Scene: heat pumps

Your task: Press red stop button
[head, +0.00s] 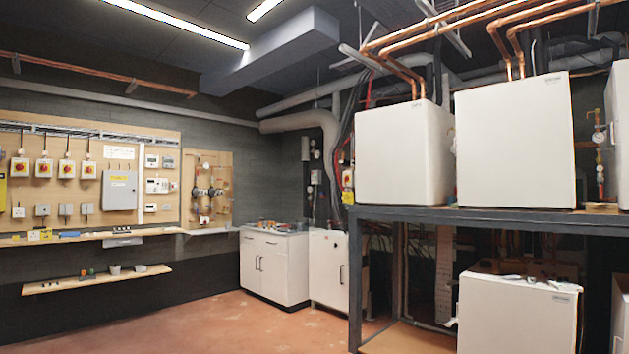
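Several small pale boxes with red-on-yellow round switches hang in a row on the wooden wall panel (120,150) at the left. These are the first switch box (19,167), the second switch box (43,168), and others to their right, such as the last switch box (88,170). Another small yellow and red unit (347,178) shows near the pipes left of the white heat pumps. It is too small to tell which of these is the red stop button. My gripper is not in view.
A wooden shelf (90,280) and a narrow ledge (75,239) stick out below the panel. A white cabinet (273,265) stands in the back corner. A dark metal rack (500,217) carries white heat pumps (515,140) at the right. The reddish floor (220,325) is clear.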

